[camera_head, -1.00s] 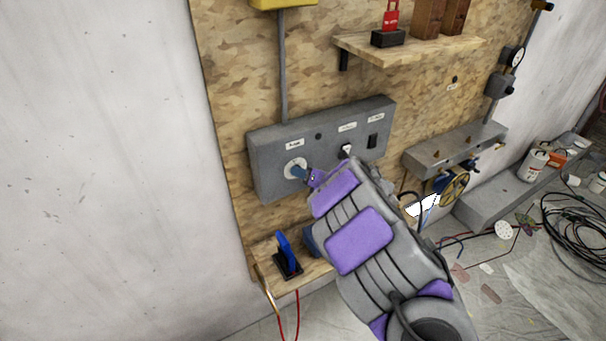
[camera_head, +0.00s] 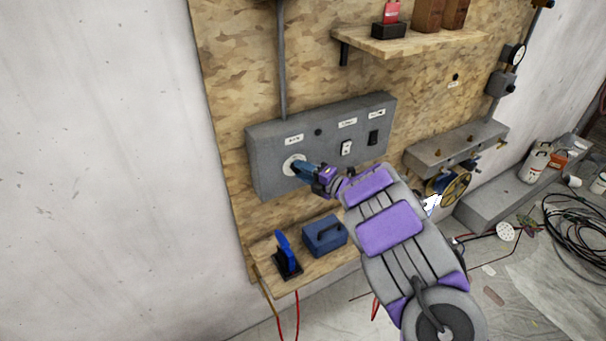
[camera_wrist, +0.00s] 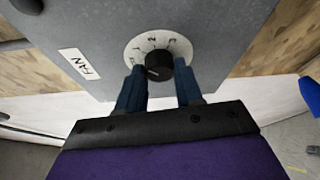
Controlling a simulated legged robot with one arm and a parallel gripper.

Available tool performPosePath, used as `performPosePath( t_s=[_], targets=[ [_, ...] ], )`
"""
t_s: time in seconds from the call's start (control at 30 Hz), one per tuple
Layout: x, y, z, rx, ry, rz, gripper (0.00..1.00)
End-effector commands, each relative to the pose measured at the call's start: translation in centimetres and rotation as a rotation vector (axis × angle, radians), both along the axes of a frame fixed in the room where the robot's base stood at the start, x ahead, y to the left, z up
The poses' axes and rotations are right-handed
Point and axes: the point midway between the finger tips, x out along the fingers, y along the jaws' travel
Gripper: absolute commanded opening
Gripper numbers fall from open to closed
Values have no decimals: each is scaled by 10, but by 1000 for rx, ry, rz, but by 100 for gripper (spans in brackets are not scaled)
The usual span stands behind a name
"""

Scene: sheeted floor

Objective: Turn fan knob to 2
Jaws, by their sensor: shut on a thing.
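In the head view my gripper (camera_head: 300,168) reaches the dial from the right. The knob's pointer setting is too small to read surely.
A white switch (camera_head: 346,147) and a black switch (camera_head: 373,138) sit to the right on the box. Below, a low shelf holds a blue case (camera_head: 324,235) and a blue tool on a black stand (camera_head: 288,265). A wooden shelf (camera_head: 400,46) is above.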

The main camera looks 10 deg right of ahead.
Motion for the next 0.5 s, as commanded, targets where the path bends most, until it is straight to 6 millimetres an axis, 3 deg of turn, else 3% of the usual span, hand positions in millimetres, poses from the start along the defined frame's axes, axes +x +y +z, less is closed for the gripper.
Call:
performPosePath(
  t_s=[0.5],
  targets=[
    [-1, -1, -10, 420, 148, -6, 5]
  ],
)
